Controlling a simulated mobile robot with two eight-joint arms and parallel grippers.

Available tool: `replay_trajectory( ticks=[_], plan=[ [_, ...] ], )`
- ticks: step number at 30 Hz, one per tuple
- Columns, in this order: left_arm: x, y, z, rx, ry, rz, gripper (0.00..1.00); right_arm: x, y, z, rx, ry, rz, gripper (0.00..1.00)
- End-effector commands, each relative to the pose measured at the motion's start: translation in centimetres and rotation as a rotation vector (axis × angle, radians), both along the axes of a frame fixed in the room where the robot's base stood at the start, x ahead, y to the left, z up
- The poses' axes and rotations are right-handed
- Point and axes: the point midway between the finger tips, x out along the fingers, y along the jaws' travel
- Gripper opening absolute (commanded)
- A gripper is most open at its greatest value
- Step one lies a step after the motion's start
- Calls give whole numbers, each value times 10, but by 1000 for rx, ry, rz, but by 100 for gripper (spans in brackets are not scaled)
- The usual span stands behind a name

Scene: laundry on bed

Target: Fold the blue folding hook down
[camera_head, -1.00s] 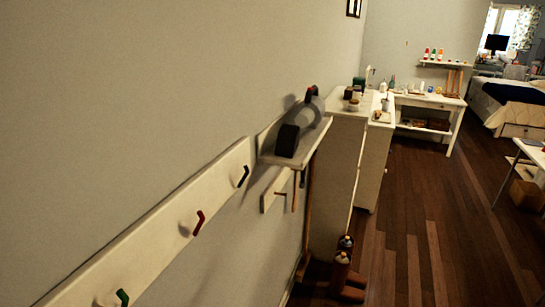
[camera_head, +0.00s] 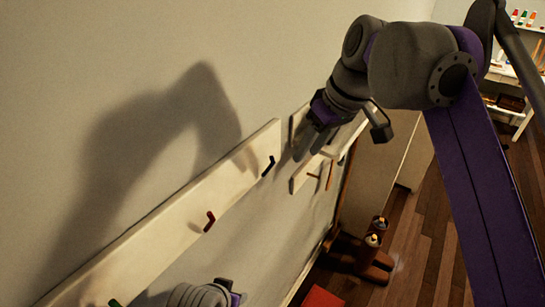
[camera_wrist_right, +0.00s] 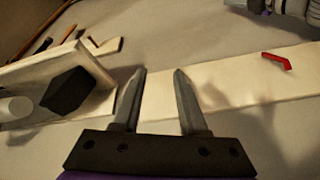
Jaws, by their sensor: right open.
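The blue folding hook (camera_head: 268,166) looks nearly black and sticks out from the far end of the white hook board (camera_head: 165,238), its tip angled up. My right gripper (camera_head: 308,145) is just beyond it, beside the wall near the shelf, apart from the hook in the head view. In the right wrist view the jaws (camera_wrist_right: 160,78) are open with nothing between them but the board behind; the blue hook cannot be made out there. My left arm's end (camera_head: 215,293) shows at the bottom edge; its jaws are unclear.
A red hook (camera_head: 209,221) and a green hook (camera_head: 114,302) are on the same board. The red hook also shows in the right wrist view (camera_wrist_right: 277,61). A shelf (camera_wrist_right: 55,62) with a black block (camera_wrist_right: 78,92) is close to my right gripper.

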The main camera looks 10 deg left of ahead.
Motion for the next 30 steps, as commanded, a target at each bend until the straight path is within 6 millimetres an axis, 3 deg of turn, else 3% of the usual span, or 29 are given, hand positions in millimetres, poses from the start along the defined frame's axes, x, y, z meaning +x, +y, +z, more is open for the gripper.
replay_trajectory(
  ticks=[1,3,9,24,30],
  plan=[
    [3,0,6,0,-6,0,50,1,13,15,4,-1,46,42],
    [4,0,8,0,-8,0,50,-2,25,25,8,2,96,42],
    [4,0,8,0,-8,0,50,-6,40,32,15,6,158,42],
    [-14,0,-31,0,26,0,50,3,71,-47,15,8,157,42],
    [-15,0,-35,0,29,0,50,5,78,-63,15,6,156,42]
  ],
)
